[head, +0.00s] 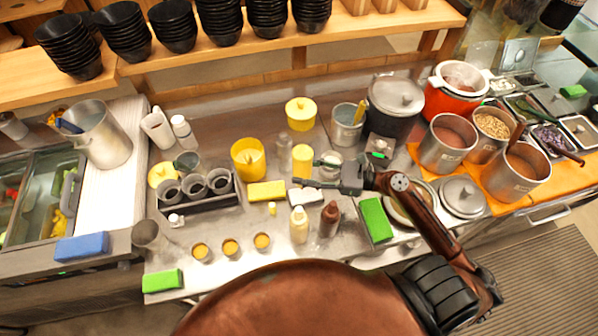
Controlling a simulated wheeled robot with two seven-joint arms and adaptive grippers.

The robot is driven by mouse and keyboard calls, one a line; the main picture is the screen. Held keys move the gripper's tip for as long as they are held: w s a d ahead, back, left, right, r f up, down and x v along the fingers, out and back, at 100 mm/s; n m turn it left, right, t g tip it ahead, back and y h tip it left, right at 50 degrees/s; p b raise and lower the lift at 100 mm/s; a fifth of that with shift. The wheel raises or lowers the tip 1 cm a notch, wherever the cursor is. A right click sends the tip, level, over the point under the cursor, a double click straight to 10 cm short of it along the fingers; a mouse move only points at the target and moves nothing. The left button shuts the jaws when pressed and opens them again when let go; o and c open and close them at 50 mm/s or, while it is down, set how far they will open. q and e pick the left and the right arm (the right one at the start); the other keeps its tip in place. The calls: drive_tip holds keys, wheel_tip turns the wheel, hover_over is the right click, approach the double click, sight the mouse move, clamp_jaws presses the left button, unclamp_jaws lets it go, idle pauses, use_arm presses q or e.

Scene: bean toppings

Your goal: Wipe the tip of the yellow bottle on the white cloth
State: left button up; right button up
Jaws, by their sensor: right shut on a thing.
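The yellow bottle (302,158) is in the middle of the counter area, at the fingertips of my right gripper (311,173). My right gripper reaches in from the right and is shut on the bottle. The bottle's tip cannot be made out. The white cloth (304,197) lies on the counter just below the gripper fingers in the picture. Whether bottle and cloth touch cannot be told. My left gripper is not in view.
A yellow sponge (266,191) lies left of the cloth. A cream bottle (299,226) and a brown bottle (329,220) stand in front. A green block (376,220) is to the right. Several steel pots, including one with red contents (448,145), stand farther right.

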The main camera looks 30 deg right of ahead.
use_arm(q)
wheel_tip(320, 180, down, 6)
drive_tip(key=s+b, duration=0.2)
drive_tip(key=b, duration=0.4)
use_arm(e)
drive_tip(key=d+f, duration=0.3)
drive_tip(key=d, duration=0.1)
drive_tip(key=a+p, duration=0.4)
drive_tip(key=shift+a+r+p, duration=0.3)
drive_tip(key=shift+r, duration=0.05)
drive_tip(key=shift+w+a+f, duration=0.15)
drive_tip(key=shift+a+f, duration=0.05)
drive_tip(key=shift+a, duration=0.2)
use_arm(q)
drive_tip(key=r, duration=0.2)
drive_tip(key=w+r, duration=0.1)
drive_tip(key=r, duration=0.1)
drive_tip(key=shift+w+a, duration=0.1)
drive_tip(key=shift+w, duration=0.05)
use_arm(e)
drive_tip(key=shift+f, duration=0.1)
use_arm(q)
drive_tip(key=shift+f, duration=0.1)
use_arm(e)
drive_tip(key=shift+f, duration=0.6)
